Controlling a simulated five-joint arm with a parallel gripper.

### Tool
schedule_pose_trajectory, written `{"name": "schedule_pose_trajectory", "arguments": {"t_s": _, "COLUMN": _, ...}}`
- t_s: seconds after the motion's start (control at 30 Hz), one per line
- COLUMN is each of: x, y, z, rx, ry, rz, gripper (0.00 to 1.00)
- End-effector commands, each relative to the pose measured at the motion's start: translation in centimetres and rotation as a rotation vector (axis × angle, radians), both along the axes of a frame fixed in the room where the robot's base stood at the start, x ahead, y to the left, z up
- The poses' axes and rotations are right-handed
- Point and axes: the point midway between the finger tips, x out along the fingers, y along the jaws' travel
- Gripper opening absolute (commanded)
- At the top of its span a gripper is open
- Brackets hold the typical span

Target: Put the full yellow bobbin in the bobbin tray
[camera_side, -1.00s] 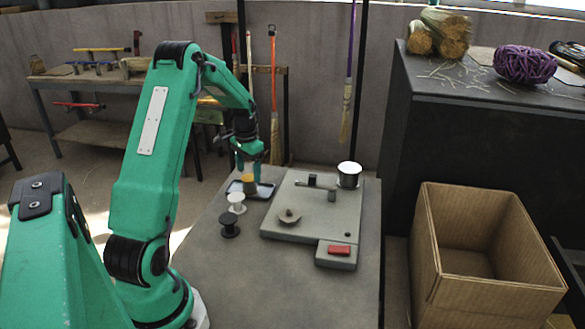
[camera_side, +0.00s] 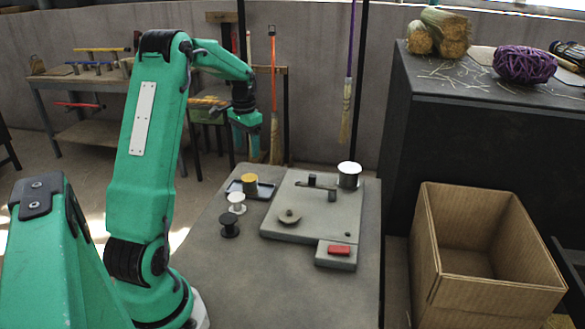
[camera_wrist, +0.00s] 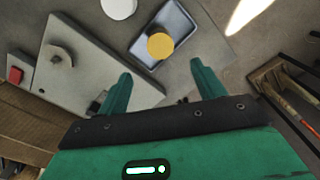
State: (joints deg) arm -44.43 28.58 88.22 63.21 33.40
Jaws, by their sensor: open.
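The yellow bobbin (camera_side: 249,183) stands in the bobbin tray (camera_side: 266,190), a shallow grey-blue tray at the back left of the grey table. In the wrist view the yellow bobbin (camera_wrist: 160,45) sits inside the rim of the tray (camera_wrist: 178,15), toward its lower part. My gripper (camera_side: 248,148) is above the tray, clear of the bobbin. In the wrist view my gripper (camera_wrist: 160,85) has its fingers wide apart with nothing between them.
A white bobbin (camera_side: 237,202) and a black bobbin (camera_side: 230,224) stand in front of the tray. The winding machine (camera_side: 330,215) with a red button (camera_side: 339,250) and a white-topped spool (camera_side: 349,175) is to the right. A cardboard box (camera_side: 480,290) stands off the table.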

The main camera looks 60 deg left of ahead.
Motion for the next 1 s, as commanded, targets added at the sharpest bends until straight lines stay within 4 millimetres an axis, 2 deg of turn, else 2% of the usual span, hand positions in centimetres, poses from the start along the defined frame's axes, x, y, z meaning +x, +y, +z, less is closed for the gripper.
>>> {"name": "schedule_pose_trajectory", "arguments": {"t_s": 0.3, "x": 0.0, "y": -0.1, "z": 0.1, "rx": 0.001, "ry": -0.001, "rz": -0.001, "gripper": 0.68}}
{"name": "schedule_pose_trajectory", "arguments": {"t_s": 0.47, "x": 0.3, "y": -1.2, "z": 0.9, "rx": 0.009, "ry": -0.01, "rz": -0.008, "gripper": 0.68}}
{"name": "schedule_pose_trajectory", "arguments": {"t_s": 0.67, "x": 0.9, "y": -4.9, "z": 3.5, "rx": 0.036, "ry": -0.043, "rz": -0.025, "gripper": 0.68}}
{"name": "schedule_pose_trajectory", "arguments": {"t_s": 0.83, "x": 1.0, "y": -9.7, "z": 6.3, "rx": 0.064, "ry": -0.089, "rz": -0.048, "gripper": 0.68}}
{"name": "schedule_pose_trajectory", "arguments": {"t_s": 1.0, "x": 0.3, "y": -14.7, "z": 8.6, "rx": 0.086, "ry": -0.14, "rz": -0.069, "gripper": 0.68}}
